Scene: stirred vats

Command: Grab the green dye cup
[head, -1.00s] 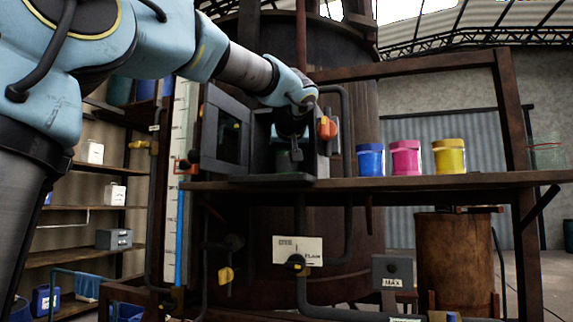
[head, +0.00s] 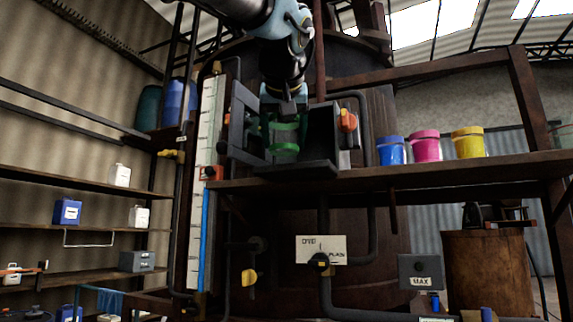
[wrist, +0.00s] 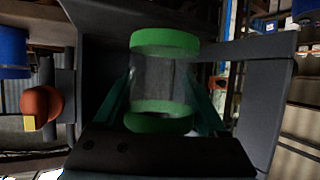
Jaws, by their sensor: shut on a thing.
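The green dye cup (head: 285,147) has a clear grey body with green bands. It is upright inside a dark open box on the shelf. In the wrist view the cup (wrist: 163,82) fills the middle, between my two fingers. My gripper (head: 284,118) reaches down into the box from above in the head view and is shut on the cup. In the wrist view my gripper (wrist: 163,104) has one finger on each side of the cup's body. I cannot tell whether the cup touches the box floor.
The dark box (head: 322,130) closely surrounds the cup. An orange knob (head: 347,121) is on its right. Blue (head: 391,151), pink (head: 426,146) and yellow (head: 468,143) cups stand farther right on the shelf (head: 440,172). A gauge with a blue column (head: 205,235) stands at left.

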